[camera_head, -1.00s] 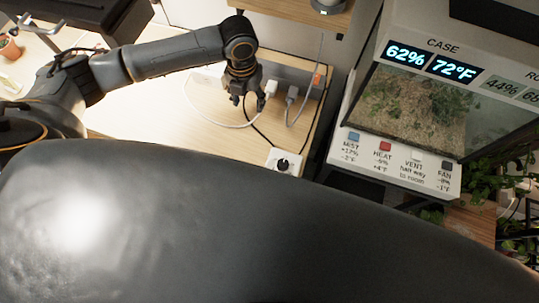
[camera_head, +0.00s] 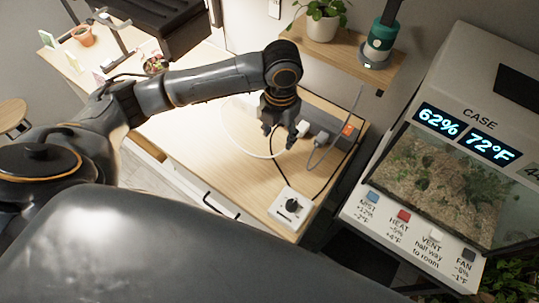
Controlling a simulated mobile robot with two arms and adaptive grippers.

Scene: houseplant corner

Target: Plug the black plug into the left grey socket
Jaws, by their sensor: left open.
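My left gripper (camera_head: 279,137) points down over the wooden cabinet top, at the left end of a grey power strip (camera_head: 322,122). Its fingers are apart, and I see nothing held between them. The gripper hides the strip's left end, so I cannot see the left grey socket. A white plug (camera_head: 303,128) and a grey plug (camera_head: 322,139) are at the strip, right of the fingers. A black cord (camera_head: 276,168) runs from near the fingers to a white box with a round black part (camera_head: 292,205). I cannot make out the black plug. My right gripper is out of view.
A shelf (camera_head: 335,50) with a potted plant (camera_head: 323,20) and a green-topped container (camera_head: 381,38) stands behind the strip. The terrarium case (camera_head: 455,110) is at the right.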

